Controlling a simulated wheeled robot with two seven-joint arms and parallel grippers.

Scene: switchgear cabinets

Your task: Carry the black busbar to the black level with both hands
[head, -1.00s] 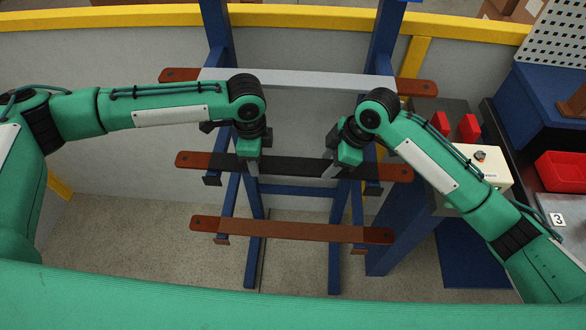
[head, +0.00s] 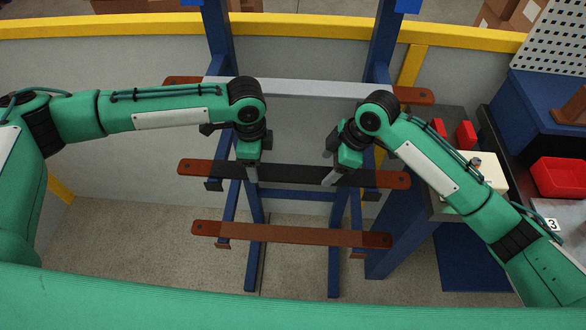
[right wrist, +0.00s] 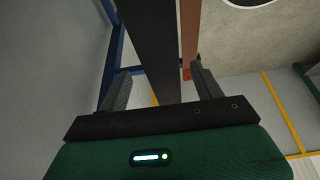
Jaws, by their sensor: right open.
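The black busbar (head: 293,174), dark in the middle with red-brown ends, lies across the blue rack at the middle level, between a grey bar above and a brown bar below. My right gripper (head: 330,178) is at the bar's right part; in the right wrist view its open fingers (right wrist: 163,86) stand on either side of the dark bar (right wrist: 152,50), with gaps. My left gripper (head: 251,173) points down at the bar's left part. Its fingertips are too small to tell open from shut. Whether the bar rests on the small brackets is not clear.
The grey bar (head: 300,88) crosses the rack above, and the brown bar (head: 290,234) below. Blue rack posts (head: 385,40) stand behind. A bench with a control box (head: 485,170) and a red bin (head: 558,177) is at the right. A grey, yellow-topped wall (head: 100,80) stands behind.

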